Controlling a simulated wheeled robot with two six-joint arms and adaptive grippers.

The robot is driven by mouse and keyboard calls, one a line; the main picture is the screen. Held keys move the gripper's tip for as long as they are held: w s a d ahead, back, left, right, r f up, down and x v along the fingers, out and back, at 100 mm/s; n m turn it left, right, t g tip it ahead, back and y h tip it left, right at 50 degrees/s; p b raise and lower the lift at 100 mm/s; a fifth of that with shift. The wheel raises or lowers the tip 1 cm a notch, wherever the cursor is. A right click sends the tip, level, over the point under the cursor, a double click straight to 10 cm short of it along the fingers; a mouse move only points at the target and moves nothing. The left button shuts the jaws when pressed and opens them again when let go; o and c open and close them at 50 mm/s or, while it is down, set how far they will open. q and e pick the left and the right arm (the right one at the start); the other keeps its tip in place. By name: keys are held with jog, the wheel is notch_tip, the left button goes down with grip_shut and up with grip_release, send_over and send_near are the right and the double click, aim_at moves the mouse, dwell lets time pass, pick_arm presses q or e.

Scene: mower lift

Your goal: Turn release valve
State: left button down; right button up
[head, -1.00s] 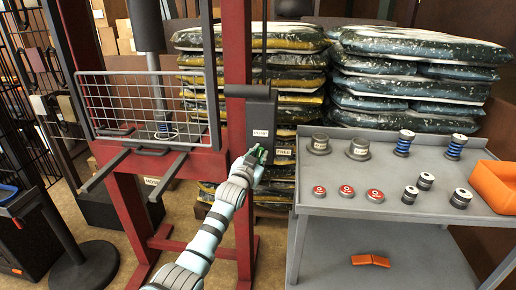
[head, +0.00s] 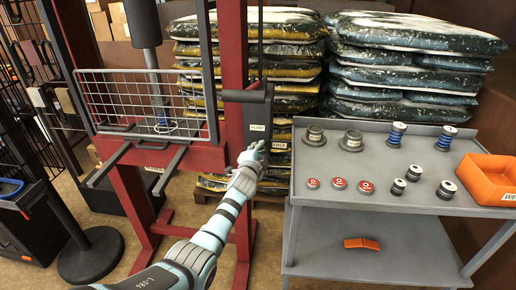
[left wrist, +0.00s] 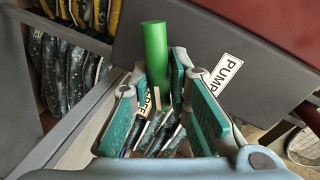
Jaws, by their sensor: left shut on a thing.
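The release valve's green handle (left wrist: 155,50) shows in the left wrist view as a plain cylinder, at the dark grey pump box (left wrist: 200,45). My left gripper (left wrist: 158,88) is shut on it, with the handle between the green-padded fingertips. In the head view my left gripper (head: 254,152) is at the lower part of the pump box (head: 258,108), beside the red lift post (head: 232,60). The handle is hidden there by the gripper. A PUMP label (left wrist: 226,74) is on the box, and a second small label is partly covered by the fingers. My right gripper is not in view.
A grey cart (head: 385,205) stands at the right with caps, springs and an orange bin (head: 487,178). Stacked bags (head: 410,65) are behind it. A wire guard (head: 145,105) and fork arms are left of the post. Open floor lies in front.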

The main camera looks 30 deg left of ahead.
pick_arm(q)
jog(key=shift+d+f+m+g+y, duration=0.15)
jog(key=shift+f+m+g+y, duration=0.25)
jog(key=shift+m, duration=0.8)
jog(key=shift+s+f+m, duration=0.1)
jog(key=shift+f+m, duration=0.15)
jog(key=shift+m, duration=0.25)
dwell(1.6)
jog(key=c, duration=1.8)
grip_release()
jog(key=shift+o, duration=1.2)
jog(key=shift+r, duration=0.1)
jog(key=shift+r, duration=0.1)
jog(key=v, duration=1.1)
jog(key=shift+s, duration=0.4)
